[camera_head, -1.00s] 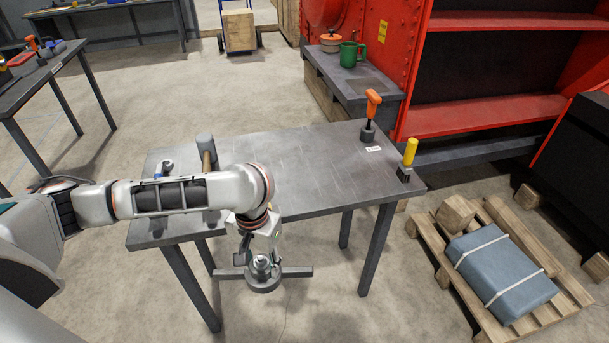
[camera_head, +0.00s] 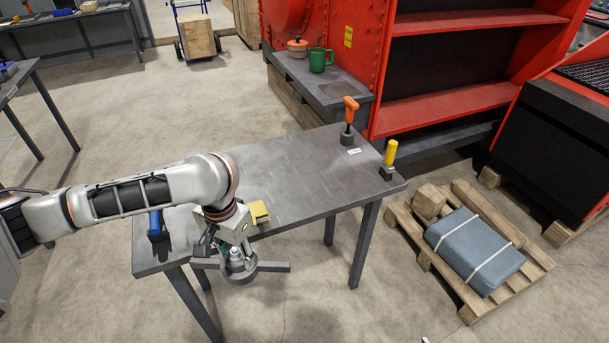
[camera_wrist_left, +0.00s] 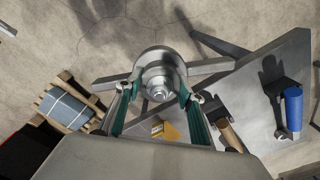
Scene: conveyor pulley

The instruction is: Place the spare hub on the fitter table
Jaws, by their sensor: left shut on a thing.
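The spare hub (camera_head: 240,270) is a grey ring-shaped part with a raised centre and flat arms sticking out. My left gripper (camera_head: 237,252) is shut on its centre; the wrist view shows the green-padded fingers on either side of the hub (camera_wrist_left: 160,75). The hub hangs just in front of the near edge of the dark grey fitter table (camera_head: 290,180), with floor visible around it. The table top also shows in the wrist view (camera_wrist_left: 262,85). My left arm hides part of the table's left half. My right gripper is not in view.
The middle is bare. A pallet (camera_head: 530,268) is at right.

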